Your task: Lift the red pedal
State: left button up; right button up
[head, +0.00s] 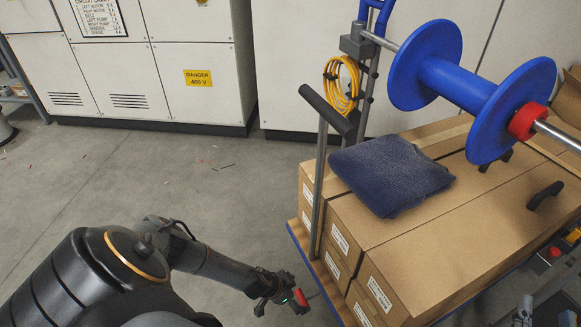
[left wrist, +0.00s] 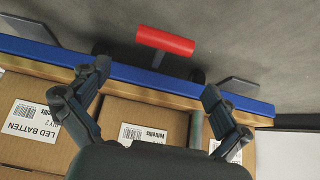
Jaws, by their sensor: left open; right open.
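The red pedal (left wrist: 165,40) is a short red bar on a dark stem, sticking out past the blue edge of the cart's deck (left wrist: 140,78) in the left wrist view. In the head view the red pedal (head: 301,297) shows small at the cart's lower left side. My left gripper (left wrist: 157,80) is open and empty, its two fingers spread over the deck edge. The pedal lies beyond the fingertips, roughly between them, and looks apart from them. In the head view my left gripper (head: 280,290) is close beside the pedal and partly overlaps it.
The cart carries stacked cardboard boxes (head: 440,260), a folded dark blue cloth (head: 392,175) and a blue spool (head: 455,82) on a bar. An upright handle (head: 328,112) stands at its left end. White cabinets (head: 200,70) line the back.

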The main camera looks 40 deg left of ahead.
pick_arm(q)
jog(key=shift+v, duration=2.35)
